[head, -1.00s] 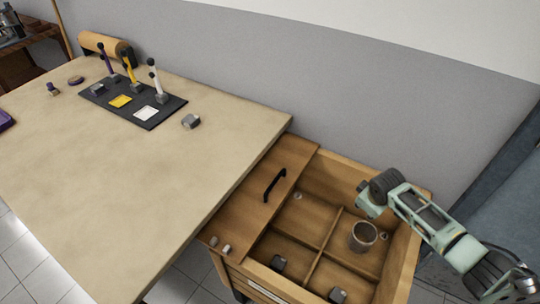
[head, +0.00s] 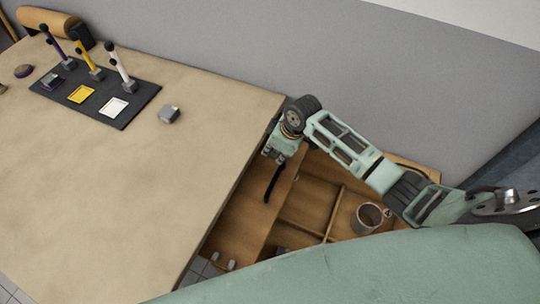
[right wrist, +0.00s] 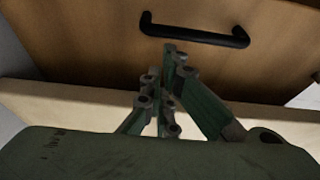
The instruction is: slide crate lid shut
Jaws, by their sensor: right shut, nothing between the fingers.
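The wooden crate (head: 345,196) stands against the right edge of the workbench. Its sliding lid (head: 234,222) covers the left part, and the compartments to the right are uncovered. The lid's black bar handle (head: 273,182) also shows in the right wrist view (right wrist: 195,34). My right gripper (head: 272,158) is shut and empty, above the far end of the handle; in the right wrist view its fingers (right wrist: 170,48) point toward the handle. I cannot tell whether they touch it. My left gripper is not in view. A green part of my own body hides the crate's near side.
A grey metal cylinder (head: 370,216) stands in a right compartment of the crate. Two small grey pieces (head: 223,262) sit near the lid's front end. The workbench (head: 150,190) is mostly clear, with a dark mat (head: 97,92) and a small grey block (head: 169,114) at the back.

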